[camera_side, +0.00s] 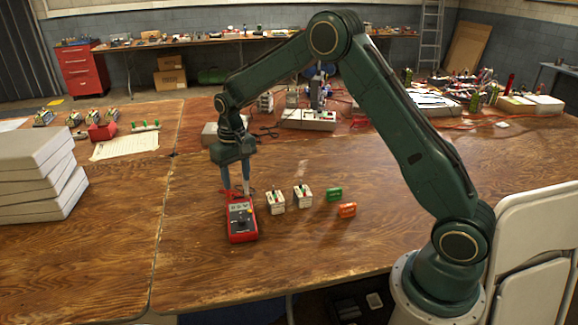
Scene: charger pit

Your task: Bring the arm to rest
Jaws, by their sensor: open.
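My gripper (236,190) points down with its fingers apart, just above and behind the far end of a red device with a dark face (242,221). The device lies on the wooden table (200,277) near its front. I cannot tell whether the fingertips touch it.
Two small white blocks (276,203) (303,196), a green block (334,194) and an orange block (347,210) stand right of the device. White stacked boxes (38,172) are at the left. Cluttered gear fills the table's back. A white chair (535,250) stands at the right. The front left table is clear.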

